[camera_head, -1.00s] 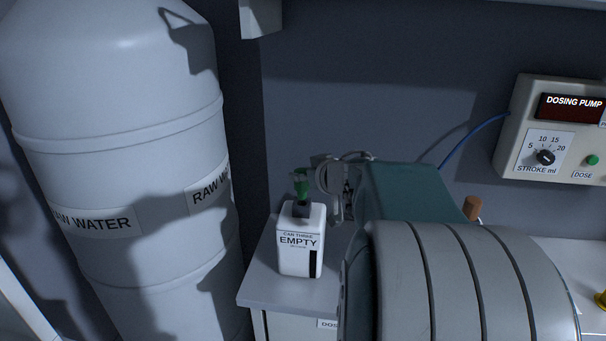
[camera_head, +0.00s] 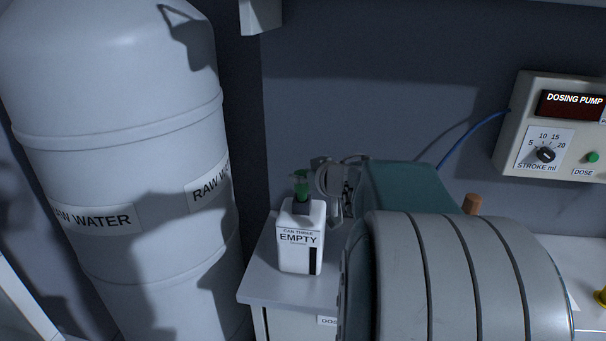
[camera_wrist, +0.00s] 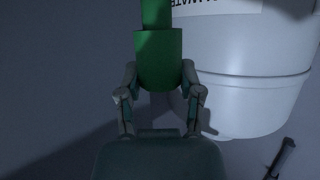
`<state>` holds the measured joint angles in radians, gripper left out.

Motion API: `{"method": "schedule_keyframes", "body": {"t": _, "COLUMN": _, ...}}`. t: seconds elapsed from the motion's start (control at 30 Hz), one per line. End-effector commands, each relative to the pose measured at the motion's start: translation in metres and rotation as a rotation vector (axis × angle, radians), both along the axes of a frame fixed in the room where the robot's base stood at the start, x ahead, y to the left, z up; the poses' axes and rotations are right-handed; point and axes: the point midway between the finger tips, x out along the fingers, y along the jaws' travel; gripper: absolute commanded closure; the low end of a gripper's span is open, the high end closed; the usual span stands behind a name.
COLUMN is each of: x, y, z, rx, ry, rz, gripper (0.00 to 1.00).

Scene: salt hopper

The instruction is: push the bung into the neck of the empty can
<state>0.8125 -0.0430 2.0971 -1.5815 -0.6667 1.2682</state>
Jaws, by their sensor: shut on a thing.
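The empty can (camera_head: 299,255) is a white, upright can marked "CAN THREE EMPTY", with a dark neck on top. It stands on a grey cabinet top left of my arm. The green bung (camera_head: 301,188) is upright directly over the neck; I cannot tell how far it is in. My gripper (camera_head: 318,182) is shut on the bung from the right side. In the wrist view the bung (camera_wrist: 158,62) is a wide green cylinder with a narrower part, between the two fingers of my gripper (camera_wrist: 159,80). The can's neck does not show there.
A large raw water tank (camera_head: 120,150) stands close on the left. The cabinet top (camera_head: 262,280) has a narrow free strip around the can. A brown cylinder (camera_head: 472,204) stands right of my arm. The dosing pump (camera_head: 560,125) is at the right on the wall.

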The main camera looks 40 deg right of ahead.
Motion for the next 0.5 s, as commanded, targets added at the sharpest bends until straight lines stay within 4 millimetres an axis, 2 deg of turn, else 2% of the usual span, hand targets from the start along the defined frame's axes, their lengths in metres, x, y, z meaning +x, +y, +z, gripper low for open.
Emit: {"method": "schedule_keyframes", "body": {"t": 0.5, "x": 0.0, "y": -0.0001, "z": -0.0089, "rx": 0.001, "ry": 0.0, "rz": 0.0, "gripper": 1.0}}
